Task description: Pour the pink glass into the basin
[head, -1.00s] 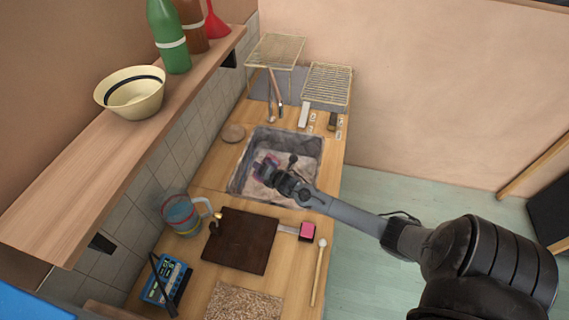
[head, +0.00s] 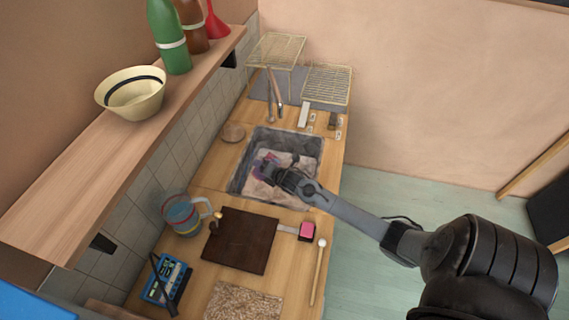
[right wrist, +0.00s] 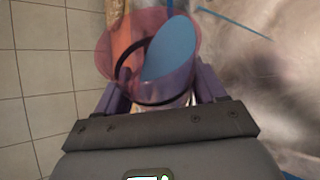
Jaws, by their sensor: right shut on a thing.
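The pink glass (right wrist: 112,68) is see-through, with a dark ring around it, in the right wrist view. A flat blue patch that looks like liquid shows inside it, slanted to the glass. My right gripper (right wrist: 160,98) is shut on the glass. In the head view the glass (head: 268,163) is a small pink-purple shape, held by my right gripper (head: 272,172) over the basin. The basin (head: 312,146) is a dark grey sink with a pale, mottled bottom. The gripper partly hides the glass there. My left gripper is not in view.
A clear jug (head: 182,216) with coloured bands stands left of a dark board (head: 240,240). A small round dish (head: 233,132) sits beside the basin's left side. Wire racks (head: 327,84) stand behind it. The shelf (head: 75,180) overhangs the left side.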

